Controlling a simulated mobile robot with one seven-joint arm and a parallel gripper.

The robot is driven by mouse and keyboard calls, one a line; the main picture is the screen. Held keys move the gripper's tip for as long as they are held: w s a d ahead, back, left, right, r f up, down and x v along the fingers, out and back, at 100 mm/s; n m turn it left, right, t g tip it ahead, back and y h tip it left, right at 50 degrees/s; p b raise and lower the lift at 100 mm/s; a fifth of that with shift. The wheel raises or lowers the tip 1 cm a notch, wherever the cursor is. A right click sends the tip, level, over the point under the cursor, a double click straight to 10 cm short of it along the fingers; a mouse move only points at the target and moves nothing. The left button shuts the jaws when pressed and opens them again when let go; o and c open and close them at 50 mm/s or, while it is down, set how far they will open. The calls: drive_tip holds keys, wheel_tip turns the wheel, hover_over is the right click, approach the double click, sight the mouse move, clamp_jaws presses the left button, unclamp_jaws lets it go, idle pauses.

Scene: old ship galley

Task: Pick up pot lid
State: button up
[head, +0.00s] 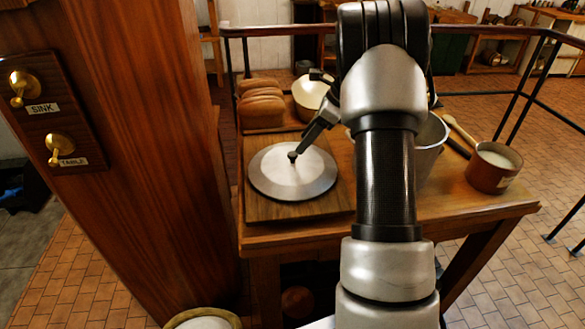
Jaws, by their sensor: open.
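The pot lid (275,182) is a round silver disc with a small dark knob (293,157) at its middle. It lies flat on a wooden cutting board (318,205) at the left of the wooden table. My gripper (303,148) reaches down from the upper right, with its fingertips beside the knob. Its jaws are open. I cannot tell from this view whether a finger touches the knob. My arm hides part of the table to the right of the lid.
Bread loaves (262,104) and a cream bowl (310,95) stand behind the board. A metal pot (430,140) is partly behind my arm. A copper pot (494,168) stands at the right. A wooden pillar (150,130) rises close on the left, and a dark railing (285,29) runs behind.

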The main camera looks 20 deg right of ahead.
sight(293, 153)
drive_tip(key=shift+x, duration=3.05)
drive_tip(key=shift+w+r, duration=0.15)
drive_tip(key=shift+r, duration=0.05)
clamp_jaws()
